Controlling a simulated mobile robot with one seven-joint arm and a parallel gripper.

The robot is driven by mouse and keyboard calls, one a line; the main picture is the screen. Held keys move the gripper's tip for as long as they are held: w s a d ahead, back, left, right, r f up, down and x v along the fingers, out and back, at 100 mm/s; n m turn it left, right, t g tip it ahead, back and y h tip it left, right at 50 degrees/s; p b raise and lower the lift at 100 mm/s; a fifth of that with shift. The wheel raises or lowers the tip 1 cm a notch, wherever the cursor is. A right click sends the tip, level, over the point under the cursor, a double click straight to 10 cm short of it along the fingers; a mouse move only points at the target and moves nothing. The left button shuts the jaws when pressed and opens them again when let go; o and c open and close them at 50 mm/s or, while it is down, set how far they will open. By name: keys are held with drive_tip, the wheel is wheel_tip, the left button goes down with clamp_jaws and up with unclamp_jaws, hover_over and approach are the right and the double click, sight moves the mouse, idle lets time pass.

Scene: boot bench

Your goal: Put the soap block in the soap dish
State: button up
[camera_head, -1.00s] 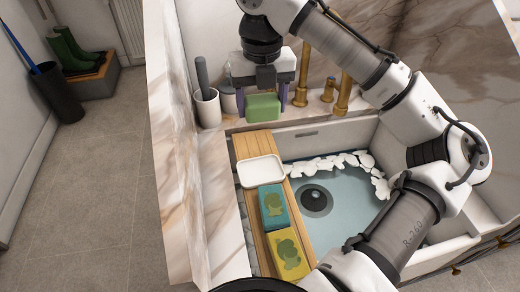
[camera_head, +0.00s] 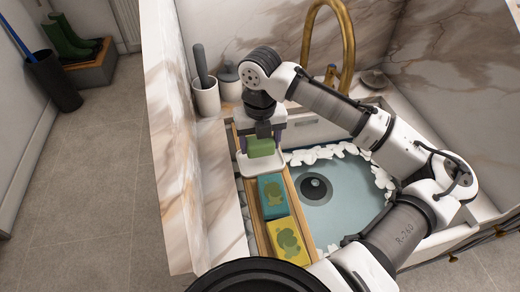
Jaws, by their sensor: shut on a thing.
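The green soap block (camera_head: 261,148) is between the purple fingers of my gripper (camera_head: 262,142), which is shut on it. The block is over the white soap dish (camera_head: 259,167), and its lower edge appears within the dish's outline. I cannot tell whether it touches the dish floor. The dish sits at the far end of the wooden board across the sink, and its front rim shows while the block and gripper hide its back part.
A teal sponge (camera_head: 272,196) and a yellow sponge (camera_head: 288,244) lie on the wooden board (camera_head: 259,222) in front of the dish. A white cup (camera_head: 206,98) with a dark handle, a lidded jar (camera_head: 229,82) and a brass tap (camera_head: 347,48) stand behind.

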sight(260, 152)
drive_tip(key=shift+f, duration=1.8)
drive_tip(key=o, duration=0.8)
drive_tip(key=shift+c, duration=0.2)
wheel_tip(260, 152, up, 12)
drive_tip(key=shift+r+b, duration=0.1)
drive_tip(key=shift+b, duration=0.4)
